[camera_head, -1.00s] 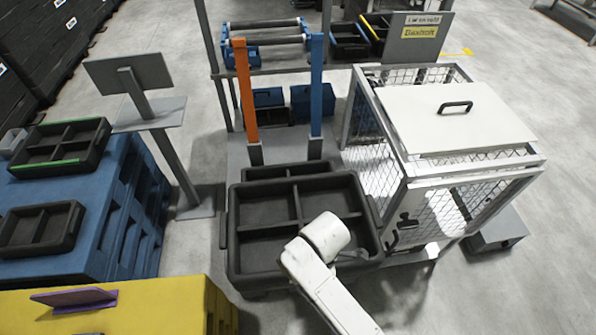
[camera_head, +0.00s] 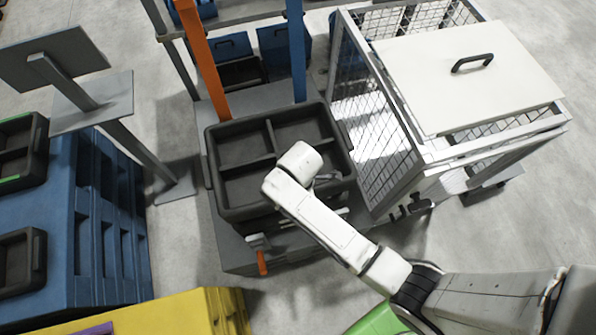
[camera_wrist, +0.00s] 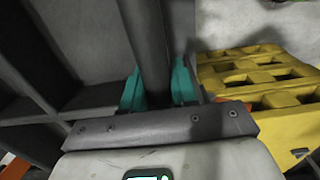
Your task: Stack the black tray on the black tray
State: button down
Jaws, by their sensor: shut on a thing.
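A black tray (camera_head: 240,155) with four compartments is held over the grey cart in the head view. My gripper (camera_wrist: 158,88) shows teal fingers closed on either side of this tray's dark wall in the wrist view. In the head view the fingers are hidden behind my white wrist. A dark edge (camera_head: 348,136) shows just right of the held tray, probably the other black tray below it. Most of that lower tray is hidden, and I cannot tell whether the two touch.
The grey cart (camera_head: 235,256) has orange and blue posts behind the tray. A mesh cage (camera_head: 375,150) with a white lid stands close on the right. A blue pallet stack (camera_head: 95,225) with trays is left. A yellow pallet (camera_head: 190,315) is at the front.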

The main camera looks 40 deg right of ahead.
jog(key=shift+f+b, duration=3.4)
jog(key=shift+b, duration=0.25)
jog(key=shift+f+b, duration=0.3)
jog(key=shift+f, duration=0.45)
jog(key=c, duration=0.8)
grip_release()
jog(key=shift+s, duration=0.1)
notch_tip(320, 180, up, 11)
jog(key=shift+f+p, duration=0.1)
jog(key=shift+p, duration=0.25)
